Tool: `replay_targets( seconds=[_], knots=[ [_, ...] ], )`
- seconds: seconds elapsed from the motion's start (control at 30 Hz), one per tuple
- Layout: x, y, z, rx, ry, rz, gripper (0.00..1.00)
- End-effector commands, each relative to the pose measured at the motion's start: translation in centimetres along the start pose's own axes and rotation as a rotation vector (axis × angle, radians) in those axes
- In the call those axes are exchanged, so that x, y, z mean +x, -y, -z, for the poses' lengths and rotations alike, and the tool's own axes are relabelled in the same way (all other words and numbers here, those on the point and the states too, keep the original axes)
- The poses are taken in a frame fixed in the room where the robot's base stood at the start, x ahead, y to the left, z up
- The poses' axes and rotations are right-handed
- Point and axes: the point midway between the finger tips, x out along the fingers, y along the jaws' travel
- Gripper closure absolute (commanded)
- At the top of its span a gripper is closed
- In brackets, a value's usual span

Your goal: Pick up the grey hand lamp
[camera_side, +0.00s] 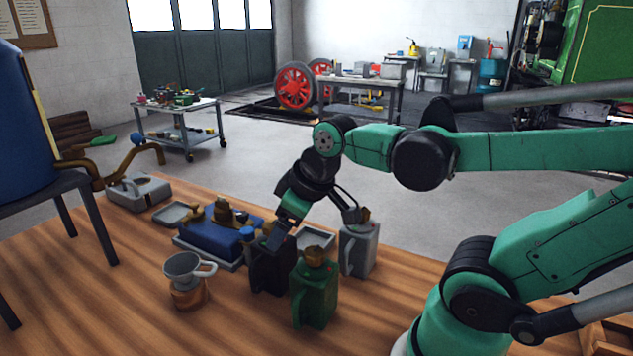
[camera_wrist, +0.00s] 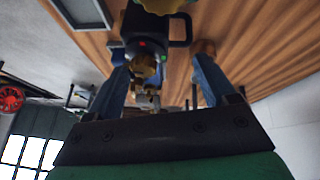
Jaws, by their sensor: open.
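The grey hand lamp (camera_side: 359,250) stands upright on the wooden table, with a side handle and a red dot on top. My gripper (camera_side: 316,224) is open above the row of lamps. Its right finger in the side view overlaps the top of the grey lamp; I cannot tell whether they touch. The left finger hangs in front of the black lamp (camera_side: 268,270). In the wrist view, my open gripper (camera_wrist: 162,75) frames a dark lamp (camera_wrist: 150,25) with red and green dots; it looks like the black one. I cannot make out the grey lamp there.
A green lamp (camera_side: 315,292) stands in front. A cup-like metal vessel (camera_side: 188,283), a blue device with brass fittings (camera_side: 213,238) and a grey box (camera_side: 138,192) stand to the left. A shallow tray (camera_side: 316,238) lies behind the lamps. The table is clear right of the grey lamp.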

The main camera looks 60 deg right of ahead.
Motion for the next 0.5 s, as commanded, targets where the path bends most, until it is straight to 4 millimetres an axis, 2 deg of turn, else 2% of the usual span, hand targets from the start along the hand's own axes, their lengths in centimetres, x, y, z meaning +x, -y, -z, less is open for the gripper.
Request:
replay_targets(
  seconds=[0.03, 0.1, 0.3, 0.4, 0.5],
  knots=[
    [-0.2, -2.0, -0.5, -0.056, 0.064, -0.014, 0.22],
    [-0.6, -4.4, -1.4, -0.162, 0.157, -0.004, 0.22],
    [-2.3, -10.1, -4.8, -0.437, 0.357, 0.141, 0.22],
    [-3.1, -11.8, -6.2, -0.527, 0.396, 0.222, 0.22],
    [-3.5, -12.5, -7.0, -0.580, 0.409, 0.274, 0.22]
  ],
)
